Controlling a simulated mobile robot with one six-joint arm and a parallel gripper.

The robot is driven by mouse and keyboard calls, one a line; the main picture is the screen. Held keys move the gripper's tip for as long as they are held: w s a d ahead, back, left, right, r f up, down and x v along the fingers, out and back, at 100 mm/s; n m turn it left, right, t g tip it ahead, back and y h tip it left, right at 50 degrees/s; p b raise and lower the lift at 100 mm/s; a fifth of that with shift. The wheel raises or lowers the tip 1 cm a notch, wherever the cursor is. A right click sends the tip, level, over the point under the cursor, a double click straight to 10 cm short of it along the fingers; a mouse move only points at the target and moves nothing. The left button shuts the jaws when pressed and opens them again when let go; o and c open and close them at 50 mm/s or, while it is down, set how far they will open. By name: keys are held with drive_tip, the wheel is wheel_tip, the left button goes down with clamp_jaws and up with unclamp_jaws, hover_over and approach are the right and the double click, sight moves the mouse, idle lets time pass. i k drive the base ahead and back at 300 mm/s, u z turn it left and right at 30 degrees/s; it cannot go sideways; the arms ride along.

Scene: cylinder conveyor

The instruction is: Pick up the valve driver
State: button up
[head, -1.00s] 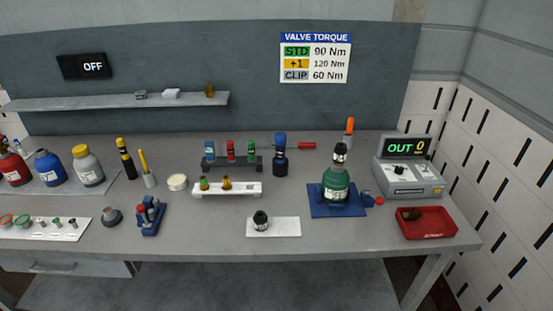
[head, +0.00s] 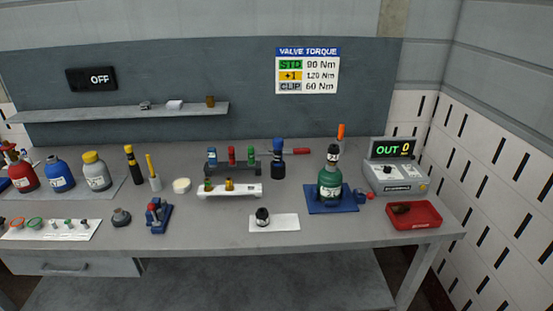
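No tool on the bench carries a readable label, so I cannot be sure which is the valve driver. A dark upright tool with a blue top (head: 278,158) stands at the right end of the rack with coloured pieces (head: 235,168). A red-handled tool (head: 294,151) lies just behind it, its shaft partly hidden. An orange-topped upright tool (head: 341,131) stands behind the green cylinder (head: 330,187), mostly hidden by it. The green cylinder has a black and white valve top (head: 332,153) and stands on a blue mat (head: 311,206). My gripper is not in view.
A meter reading OUT 0 (head: 397,178) and a red tray (head: 440,215) are at the right. A white pad (head: 290,222) holds a small black part (head: 262,216). Red, blue and grey cylinders (head: 97,178) stand left. The bench front (head: 215,233) has free room.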

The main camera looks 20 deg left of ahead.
sight(278, 143)
drive_tip(key=z, duration=0.5)
drive_tip(key=i, duration=0.95)
drive_tip(key=z, duration=0.35)
drive_tip(key=k, duration=0.2)
drive_tip(key=u, duration=3.1)
